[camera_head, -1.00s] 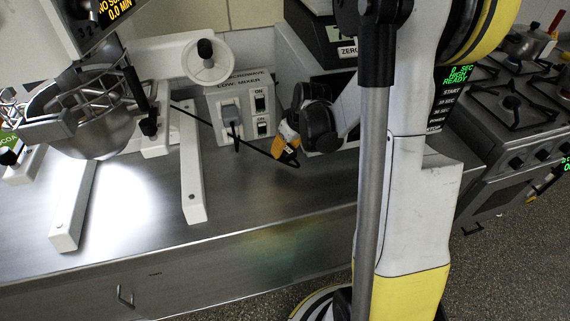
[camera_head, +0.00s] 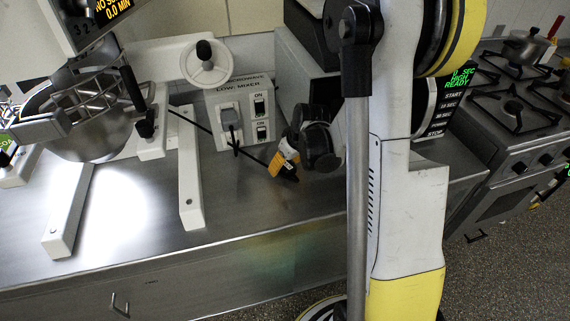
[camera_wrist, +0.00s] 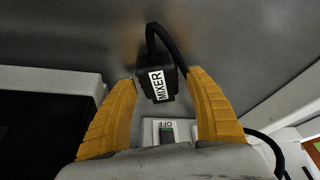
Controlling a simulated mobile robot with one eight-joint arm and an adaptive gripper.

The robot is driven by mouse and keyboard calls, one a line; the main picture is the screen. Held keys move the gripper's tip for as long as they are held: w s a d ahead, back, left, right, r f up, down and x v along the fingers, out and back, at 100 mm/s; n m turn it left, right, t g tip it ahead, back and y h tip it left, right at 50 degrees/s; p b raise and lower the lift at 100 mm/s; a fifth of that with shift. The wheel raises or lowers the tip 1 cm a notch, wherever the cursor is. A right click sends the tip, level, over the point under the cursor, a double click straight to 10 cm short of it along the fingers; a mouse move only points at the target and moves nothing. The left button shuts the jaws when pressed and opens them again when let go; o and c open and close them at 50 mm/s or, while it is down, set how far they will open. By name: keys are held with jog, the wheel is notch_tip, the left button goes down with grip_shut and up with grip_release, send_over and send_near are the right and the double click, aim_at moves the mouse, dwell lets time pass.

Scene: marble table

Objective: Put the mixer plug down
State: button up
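The mixer plug (camera_wrist: 157,83) is black with a white MIXER label. In the wrist view it sits between the tips of my gripper's yellow fingers (camera_wrist: 162,76), near the left finger, with a narrow gap to the right one. My gripper looks slightly open around it. In the head view my gripper (camera_head: 285,163) is low over the steel counter (camera_head: 245,205), and the plug is largely hidden at its tips. Whether the plug touches the counter is unclear. The black cable (camera_head: 198,124) runs from the mixer (camera_head: 90,125) to my gripper.
A white outlet box (camera_head: 241,108) with ON switches and a plug in its socket stands behind my gripper. A microwave (camera_head: 318,85) is partly hidden by my arm. A stove (camera_head: 520,125) stands right.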

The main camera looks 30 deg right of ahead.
jog(key=shift+r+p, duration=0.3)
jog(key=shift+r, duration=0.05)
jog(key=a+p+v, duration=0.1)
jog(key=p+v, duration=0.4)
jog(key=v, duration=0.7)
jog(key=s+a+r+m+t, duration=0.1)
jog(key=s+a+r+t, duration=0.1)
jog(key=s+a+r, duration=1.1)
jog(key=shift+a+t+h, duration=0.3)
jog(key=shift+a+t, duration=0.1)
jog(key=shift+a, duration=0.75)
